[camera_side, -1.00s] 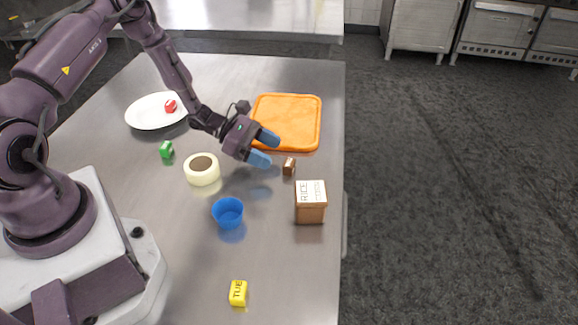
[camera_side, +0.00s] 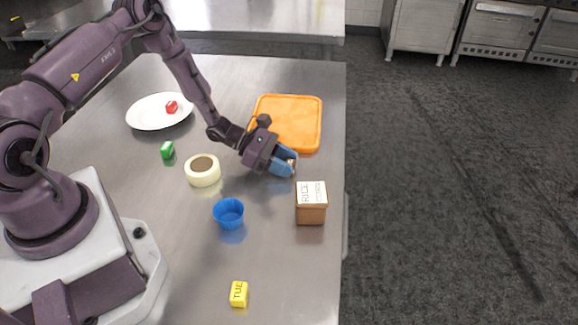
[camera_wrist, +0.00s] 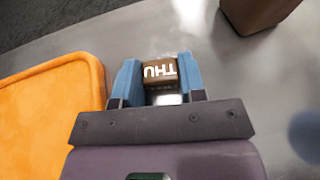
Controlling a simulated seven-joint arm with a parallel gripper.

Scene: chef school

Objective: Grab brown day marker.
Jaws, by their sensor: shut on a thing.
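The brown day marker (camera_wrist: 159,72) is a small brown block with white "THU" lettering. In the wrist view it sits between the two blue fingertips of my gripper (camera_wrist: 160,82), which is shut on it. In the side view my gripper (camera_side: 287,164) is low over the table, in front of the orange board, and its fingers hide most of the marker. I cannot tell whether the marker still touches the table.
An orange board (camera_side: 288,122) lies behind my gripper. A brown rice box (camera_side: 311,209) stands just in front of it. A tape roll (camera_side: 202,171), blue cup (camera_side: 228,213), green marker (camera_side: 167,151), yellow marker (camera_side: 239,294) and white plate (camera_side: 145,113) holding a red marker (camera_side: 172,106) are also on the table.

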